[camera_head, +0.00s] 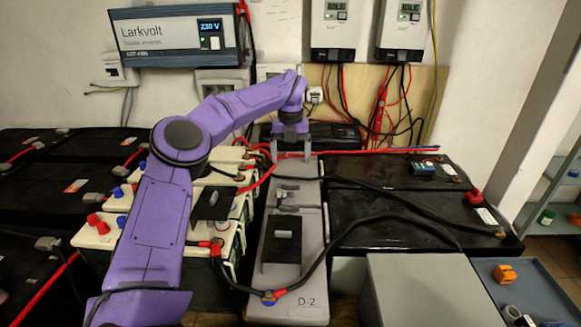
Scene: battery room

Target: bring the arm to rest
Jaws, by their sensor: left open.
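My left arm, purple with dark joints, comes in from the lower left and bends over the batteries. Its gripper (291,154) points down at the far end of the grey battery marked D-2 (310,285). The jaws are apart, and I see nothing held between them. A red cable passes close by the fingertips; I cannot tell whether they touch it. My right gripper is not in view.
Black batteries (370,222) stand to the right and more (62,163) to the left. Cream batteries (92,237) lie partly behind my arm. A black cable (318,262) loops over D-2. A grey box (425,285) and a blue-grey tray (530,297) are at front right. An inverter (160,45) hangs behind.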

